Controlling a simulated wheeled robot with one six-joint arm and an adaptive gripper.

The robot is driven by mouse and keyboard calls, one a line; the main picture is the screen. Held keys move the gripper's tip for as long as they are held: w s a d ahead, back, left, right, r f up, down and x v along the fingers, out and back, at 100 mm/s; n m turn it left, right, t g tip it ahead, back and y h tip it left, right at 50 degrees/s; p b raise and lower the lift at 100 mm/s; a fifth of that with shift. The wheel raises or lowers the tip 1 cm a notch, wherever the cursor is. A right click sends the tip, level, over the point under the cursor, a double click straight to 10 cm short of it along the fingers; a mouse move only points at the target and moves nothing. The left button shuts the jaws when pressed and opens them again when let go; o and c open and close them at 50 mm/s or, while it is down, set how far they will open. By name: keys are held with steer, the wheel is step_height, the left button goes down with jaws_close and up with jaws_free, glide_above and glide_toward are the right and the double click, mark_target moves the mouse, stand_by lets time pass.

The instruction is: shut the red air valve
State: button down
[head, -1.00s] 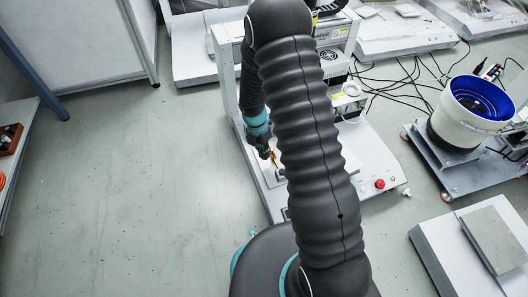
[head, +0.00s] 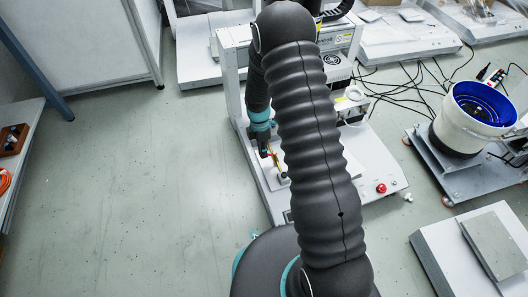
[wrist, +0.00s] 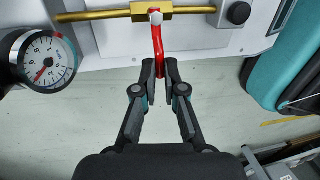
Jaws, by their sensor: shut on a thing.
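The red valve's lever (wrist: 157,42) stands out in the wrist view, running down from a brass valve body (wrist: 146,13) on a brass pipe (wrist: 90,15). The lever lies roughly crosswise to the pipe. My gripper (wrist: 160,72) is shut on the lever's free end, with a black finger on each side. In the head view my gripper (head: 269,153) is low at the near left side of the white machine, and the valve there is small and mostly hidden by my arm.
A round pressure gauge (wrist: 44,62) sits left of the lever. A black knob (wrist: 239,13) is to the right. The white machine base (head: 370,160) carries a red button (head: 381,188). A blue-lined bowl (head: 485,103) stands to the right. Open floor (head: 140,190) lies left.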

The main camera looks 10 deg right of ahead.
steer(key=shift+w+m, duration=0.15)
steer(key=shift+m, duration=0.15)
steer(key=c, duration=1.2)
jaws_free()
steer(key=shift+c, duration=0.2)
steer(key=shift+r, duration=0.1)
step_height(320, 180, up, 12)
steer(key=w, duration=0.2)
steer(key=shift+w+f, duration=0.15)
steer(key=shift+f, duration=0.05)
steer(key=shift+a, duration=0.1)
